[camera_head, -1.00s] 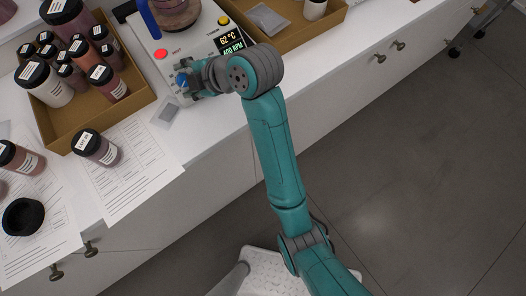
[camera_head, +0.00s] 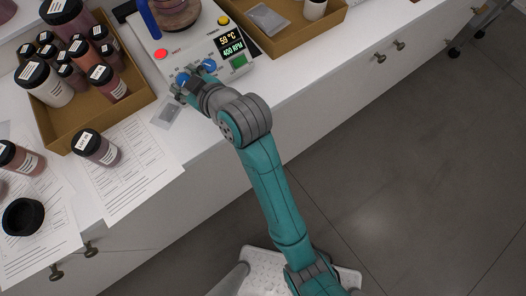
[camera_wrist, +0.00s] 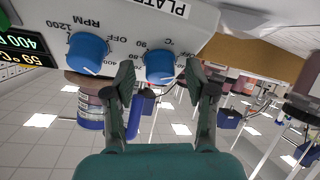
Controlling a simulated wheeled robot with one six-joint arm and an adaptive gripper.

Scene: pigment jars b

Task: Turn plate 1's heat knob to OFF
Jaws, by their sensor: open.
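The heat knob (camera_wrist: 160,65) is blue, with a °C scale and an OFF mark around it, upside down in the wrist view. It also shows in the head view (camera_head: 182,79), on the front of the white hot plate (camera_head: 160,42). My gripper (camera_wrist: 157,72) is open, with one finger on each side of the heat knob and gaps visible. In the head view my gripper (camera_head: 190,87) is at the plate's front, just by that knob. I cannot make out the knob's pointer setting surely. The display (camera_head: 231,45) reads 59 °C and 400 RPM. The PLATE label (camera_wrist: 165,7) has its number cut off.
The blue RPM knob (camera_wrist: 88,52) is beside one finger. A red button (camera_head: 161,54), yellow button (camera_head: 224,20) and green switch (camera_head: 239,61) are on the plate. A box of jars (camera_head: 62,133) stands left; another box (camera_head: 290,42) stands right.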

